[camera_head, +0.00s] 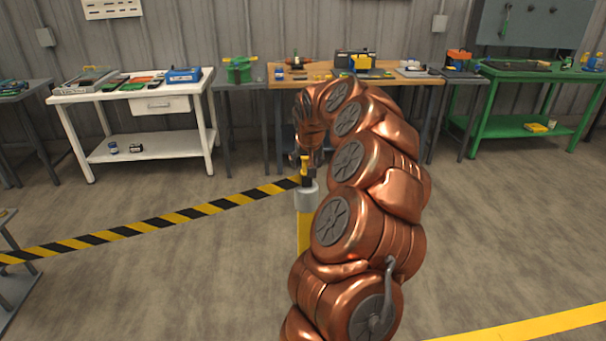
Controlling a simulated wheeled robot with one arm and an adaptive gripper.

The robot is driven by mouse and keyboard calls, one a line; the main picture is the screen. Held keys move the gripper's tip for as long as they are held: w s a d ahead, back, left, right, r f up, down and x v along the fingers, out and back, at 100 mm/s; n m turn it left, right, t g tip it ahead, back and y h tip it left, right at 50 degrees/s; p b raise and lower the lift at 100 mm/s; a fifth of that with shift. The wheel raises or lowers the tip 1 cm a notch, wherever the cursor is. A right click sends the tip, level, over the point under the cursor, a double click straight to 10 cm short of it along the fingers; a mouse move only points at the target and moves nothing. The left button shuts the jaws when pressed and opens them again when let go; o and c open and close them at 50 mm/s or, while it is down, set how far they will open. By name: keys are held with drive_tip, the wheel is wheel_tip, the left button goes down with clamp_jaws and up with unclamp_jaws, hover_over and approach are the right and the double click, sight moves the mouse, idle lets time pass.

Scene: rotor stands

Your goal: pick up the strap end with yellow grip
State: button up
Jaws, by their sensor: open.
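The yellow grip (304,171) of the strap end sits upright at the top of a post (308,197) with a grey cap and a yellow lower part. The black and yellow strap (182,216) runs from the grip down to the left. My copper arm reaches forward, and my gripper (304,158) points down at the grip. The gripper is open, with its fingers close above or around the grip. They are small and dark here, so I cannot tell whether they touch it. My arm hides part of the area to the right of the post.
A white workbench (108,97) and a wooden-topped bench (283,84) with tools stand along the back wall. A green bench (551,77) stands at the right. A yellow line (530,330) marks the floor. The floor around the post is mostly clear.

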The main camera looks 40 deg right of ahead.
drive_tip(key=shift+s+p+x, duration=0.15)
drive_tip(key=shift+p+x, duration=0.55)
drive_tip(key=shift+x, duration=1.1)
drive_tip(key=shift+s+p+x, duration=0.15)
drive_tip(key=shift+p+x, duration=0.5)
drive_tip(key=shift+x, duration=1.1)
drive_tip(key=shift+d+f, duration=0.1)
drive_tip(key=shift+f, duration=0.05)
drive_tip(key=shift+c, duration=0.2)
clamp_jaws()
